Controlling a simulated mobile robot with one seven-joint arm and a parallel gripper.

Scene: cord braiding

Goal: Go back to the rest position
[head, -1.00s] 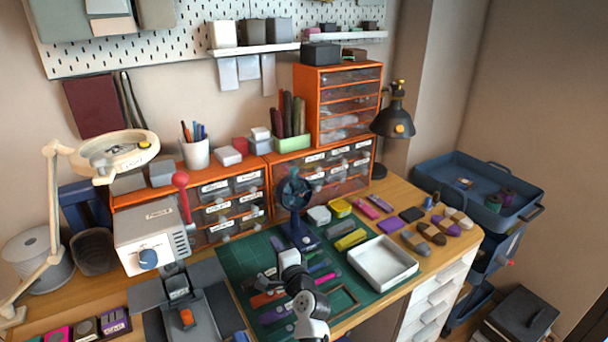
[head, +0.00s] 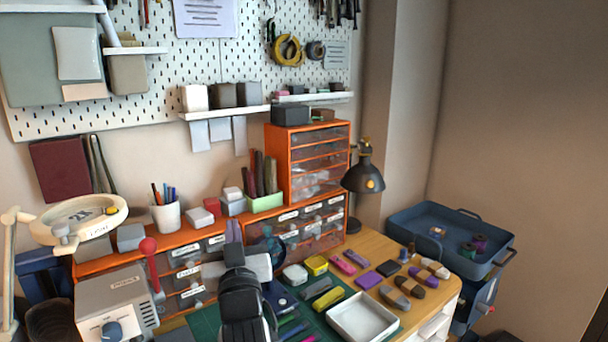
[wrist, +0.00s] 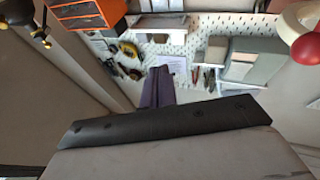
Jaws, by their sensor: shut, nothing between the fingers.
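My gripper (head: 233,228) is raised over the workbench in the head view, with its narrow purple fingers pointing up in front of the orange drawer units. In the wrist view the purple fingers of my gripper (wrist: 158,88) are together, with nothing between them. The wrist view looks toward the pegboard (wrist: 196,50), seen upside down. My arm hides part of the green mat (head: 205,322) and part of the small blue fan (head: 275,248).
A white tray (head: 362,318) and several small blocks lie on the bench to the right. A grey machine with a red-knobbed lever (head: 149,246) and a magnifier lamp (head: 78,220) stand left. A black lamp (head: 363,176) and a blue cart (head: 470,222) are right.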

